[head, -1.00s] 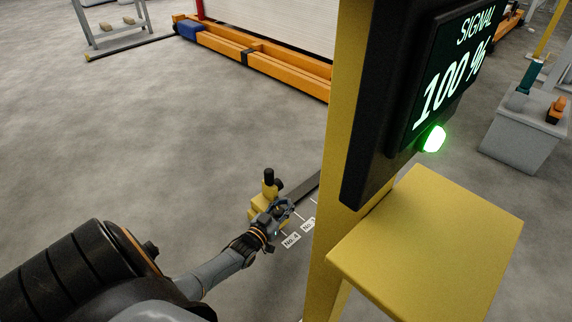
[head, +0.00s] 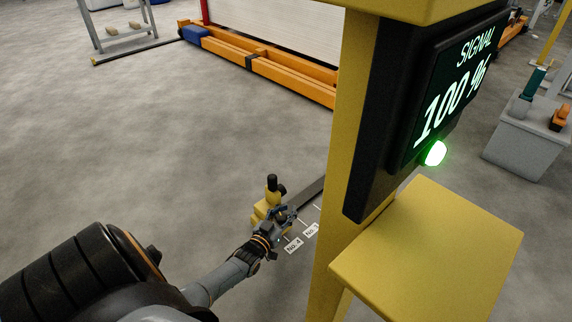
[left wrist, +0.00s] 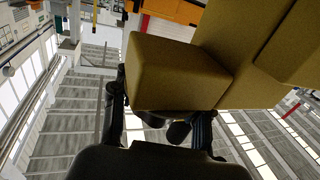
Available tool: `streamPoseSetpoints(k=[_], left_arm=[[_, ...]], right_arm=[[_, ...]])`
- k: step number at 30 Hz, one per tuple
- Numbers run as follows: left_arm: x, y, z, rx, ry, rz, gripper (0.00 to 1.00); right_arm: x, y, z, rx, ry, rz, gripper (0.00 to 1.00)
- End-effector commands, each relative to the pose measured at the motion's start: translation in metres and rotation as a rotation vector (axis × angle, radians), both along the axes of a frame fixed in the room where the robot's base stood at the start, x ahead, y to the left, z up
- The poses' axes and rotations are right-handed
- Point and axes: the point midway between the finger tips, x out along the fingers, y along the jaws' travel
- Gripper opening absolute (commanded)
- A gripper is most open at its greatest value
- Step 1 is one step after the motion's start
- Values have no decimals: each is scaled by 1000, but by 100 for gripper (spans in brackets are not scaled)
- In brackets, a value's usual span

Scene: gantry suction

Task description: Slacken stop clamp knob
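The stop clamp is a yellow block (head: 262,212) on a dark rail (head: 312,192), with a black upright handle (head: 272,182) on top. My left gripper (head: 284,215) is at the clamp's near side, in front of the rail. In the left wrist view the clamp's yellow body (left wrist: 175,75) fills the upper middle. A dark knob (left wrist: 178,132) shows below it, between the two spread fingers of my left gripper (left wrist: 160,125). The fingers look apart from the knob, though the contact is partly hidden. My right gripper is not in view.
A yellow post (head: 338,165) with a yellow shelf (head: 430,250) stands right of the clamp. Its black display (head: 450,95) reads SIGNAL 100 %, with a lit green lamp (head: 435,153). Labels No.4 (head: 293,245) and No.3 (head: 311,230) lie beside the rail.

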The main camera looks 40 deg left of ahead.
Motion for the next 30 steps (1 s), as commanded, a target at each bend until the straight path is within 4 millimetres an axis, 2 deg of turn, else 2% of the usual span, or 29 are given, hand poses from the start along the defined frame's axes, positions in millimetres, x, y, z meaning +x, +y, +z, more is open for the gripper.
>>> streamPoseSetpoints(k=[14,30], left_arm=[[-2,-1,2,0,-4,-1,42],[-72,-14,1,-1,-1,1,42]], right_arm=[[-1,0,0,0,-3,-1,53],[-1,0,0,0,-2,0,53]])
